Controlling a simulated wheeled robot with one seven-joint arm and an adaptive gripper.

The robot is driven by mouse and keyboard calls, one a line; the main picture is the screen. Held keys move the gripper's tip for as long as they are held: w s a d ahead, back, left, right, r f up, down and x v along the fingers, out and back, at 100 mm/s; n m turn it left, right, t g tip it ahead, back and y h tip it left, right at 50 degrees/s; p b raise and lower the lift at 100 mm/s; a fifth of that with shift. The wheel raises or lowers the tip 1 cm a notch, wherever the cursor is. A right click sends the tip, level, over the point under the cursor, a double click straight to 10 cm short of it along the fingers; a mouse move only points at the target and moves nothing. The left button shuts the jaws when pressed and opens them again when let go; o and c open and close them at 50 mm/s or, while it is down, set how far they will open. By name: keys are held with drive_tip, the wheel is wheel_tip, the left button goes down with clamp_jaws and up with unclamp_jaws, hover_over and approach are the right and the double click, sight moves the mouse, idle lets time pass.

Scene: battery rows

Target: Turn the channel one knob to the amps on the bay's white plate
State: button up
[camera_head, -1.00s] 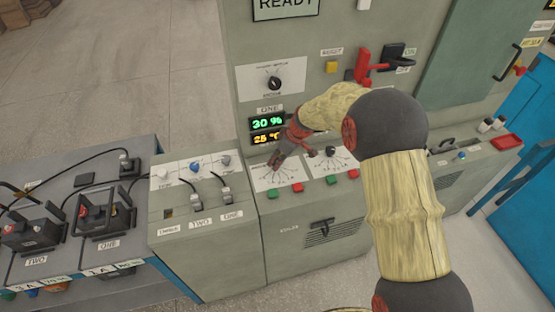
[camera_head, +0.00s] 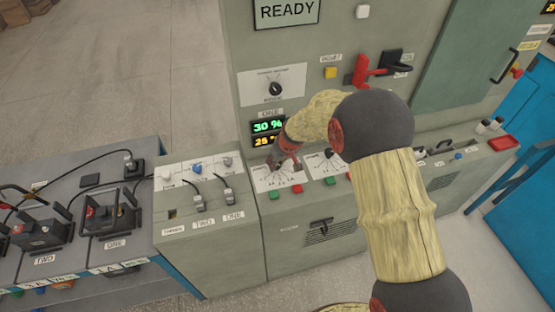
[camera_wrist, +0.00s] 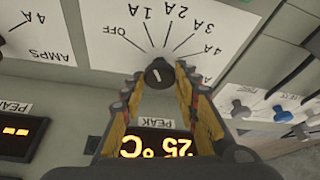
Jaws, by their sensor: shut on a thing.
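The channel one knob (camera_wrist: 158,73) is black with a short white mark, at the centre of a white dial (camera_wrist: 130,35) lettered OFF, 1A, 2A, 3A and 4A, upside down in the wrist view. My gripper (camera_wrist: 158,76) is closed around it, one finger on each side. I cannot tell which value the mark points to. In the head view my gripper (camera_head: 284,164) is over the left dial (camera_head: 266,180) and hides its knob. The bay ONE white plate (camera_head: 105,268) at the lower left seems to read 1 A; its print is small.
A second dial (camera_head: 325,165) is right of the gripper, partly behind my arm. Green and red buttons (camera_head: 274,195) line the ledge below. The display (camera_head: 267,127) above reads 30 %. A red lever (camera_head: 368,71) sticks out above.

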idle(0.4)
drive_tip(key=o, duration=1)
drive_tip(key=shift+o, duration=0.7)
drive_tip(key=v, duration=1.2)
